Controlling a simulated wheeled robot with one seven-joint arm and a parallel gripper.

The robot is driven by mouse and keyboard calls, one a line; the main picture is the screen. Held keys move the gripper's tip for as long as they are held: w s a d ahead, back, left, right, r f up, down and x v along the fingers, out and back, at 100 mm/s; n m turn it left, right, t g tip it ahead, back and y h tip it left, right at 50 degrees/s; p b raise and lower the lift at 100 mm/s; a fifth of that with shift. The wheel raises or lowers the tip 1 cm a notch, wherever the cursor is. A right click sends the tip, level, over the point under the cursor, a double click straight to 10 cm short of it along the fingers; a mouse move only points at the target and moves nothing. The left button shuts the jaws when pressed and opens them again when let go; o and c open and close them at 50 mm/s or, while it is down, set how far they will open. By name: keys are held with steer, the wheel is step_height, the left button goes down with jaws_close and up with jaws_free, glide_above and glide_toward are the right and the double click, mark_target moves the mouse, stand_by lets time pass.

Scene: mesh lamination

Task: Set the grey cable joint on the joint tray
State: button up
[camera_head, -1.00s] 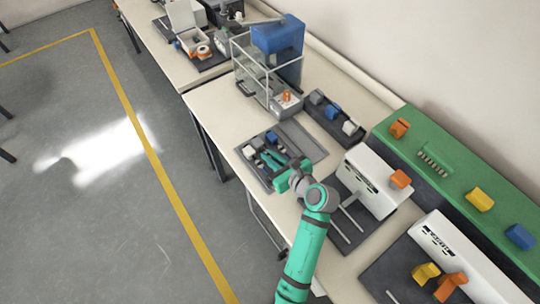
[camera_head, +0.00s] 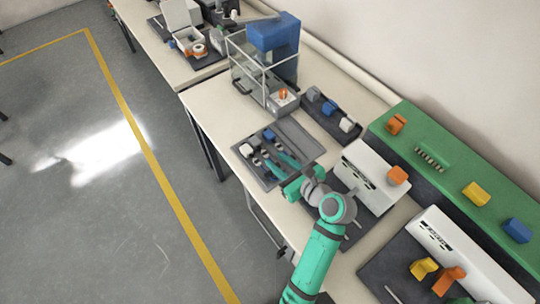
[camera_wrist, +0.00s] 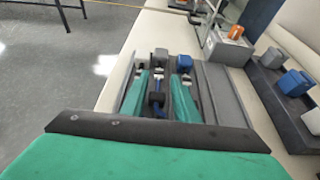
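The dark tray (camera_head: 264,180), which I take as the joint tray, lies on the bench with several small joints on it. A grey-capped joint (camera_wrist: 160,54) and a blue-capped joint (camera_wrist: 183,63) stand at its far end in the wrist view. A pale block (camera_head: 246,149) sits at its left corner. My gripper (camera_head: 274,157) reaches low over the tray from the lower right. Its green fingers (camera_wrist: 158,82) are apart. A small dark, partly blue piece (camera_wrist: 156,100) shows between them. I cannot tell whether either finger touches a joint.
A second dark tray (camera_head: 322,128) with grey, blue and white blocks lies behind. A white machine (camera_head: 362,178) stands close on the right of my gripper.

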steer(key=v, duration=0.5)
steer(key=shift+s+d+r, duration=0.1)
steer(key=shift+s+d, duration=0.1)
steer(key=shift+s, duration=0.1)
